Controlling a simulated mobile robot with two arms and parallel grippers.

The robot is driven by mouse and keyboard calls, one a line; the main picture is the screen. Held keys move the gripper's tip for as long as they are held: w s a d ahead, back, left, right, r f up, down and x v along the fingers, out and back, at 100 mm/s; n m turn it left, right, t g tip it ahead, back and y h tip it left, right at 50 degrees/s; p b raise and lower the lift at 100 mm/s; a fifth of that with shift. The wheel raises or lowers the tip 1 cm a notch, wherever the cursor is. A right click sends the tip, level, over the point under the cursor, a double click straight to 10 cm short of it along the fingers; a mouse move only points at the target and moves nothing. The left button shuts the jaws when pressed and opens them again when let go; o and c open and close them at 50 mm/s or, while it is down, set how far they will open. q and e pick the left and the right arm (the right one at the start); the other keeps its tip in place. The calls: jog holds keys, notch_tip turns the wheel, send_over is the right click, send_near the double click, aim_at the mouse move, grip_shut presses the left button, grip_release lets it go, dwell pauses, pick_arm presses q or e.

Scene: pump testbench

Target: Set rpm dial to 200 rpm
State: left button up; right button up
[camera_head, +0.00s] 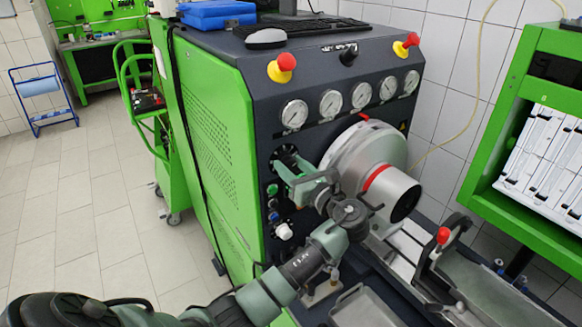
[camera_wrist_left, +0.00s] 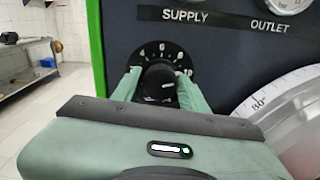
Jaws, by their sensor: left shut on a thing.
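The rpm dial (camera_wrist_left: 187,53) is a round black scale with white numbers on the dark front panel, below the SUPPLY label. Its black knob (camera_wrist_left: 160,88) stands between the green fingers of my left gripper (camera_wrist_left: 155,86), which is shut on it. A "6" shows near the top of the scale. The lower part of the dial is hidden behind the gripper, and I cannot read the exact setting. In the head view my left gripper (camera_head: 283,168) reaches the panel at the dial's place, below the leftmost gauge. My right gripper is not in view.
Several pressure gauges (camera_head: 331,104) line the panel above. A large round drum (camera_head: 362,150) stands close to the right of my left gripper. A green button (camera_head: 271,189) and a white knob (camera_head: 284,231) sit below the dial. The floor (camera_head: 75,195) at left is free.

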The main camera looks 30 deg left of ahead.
pick_arm(q)
jog(key=n+b, duration=0.2)
jog(key=n, duration=0.2)
jog(key=shift+f, duration=0.15)
jog(key=n+b, duration=0.3)
jog(key=n, duration=0.1)
jog(key=shift+n+b, duration=0.35)
jog(key=shift+n, duration=0.05)
jog(key=n+b, duration=0.9)
jog(key=shift+f+g+b, duration=0.15)
jog(key=shift+g+b, duration=0.15)
jog(key=n+b, duration=0.9)
jog(key=b, duration=0.1)
jog(key=shift+n+b, duration=1.55)
jog(key=shift+n, duration=0.65)
jog(key=o, duration=1.2)
jog(key=shift+o, duration=0.2)
jog(key=shift+r, duration=0.2)
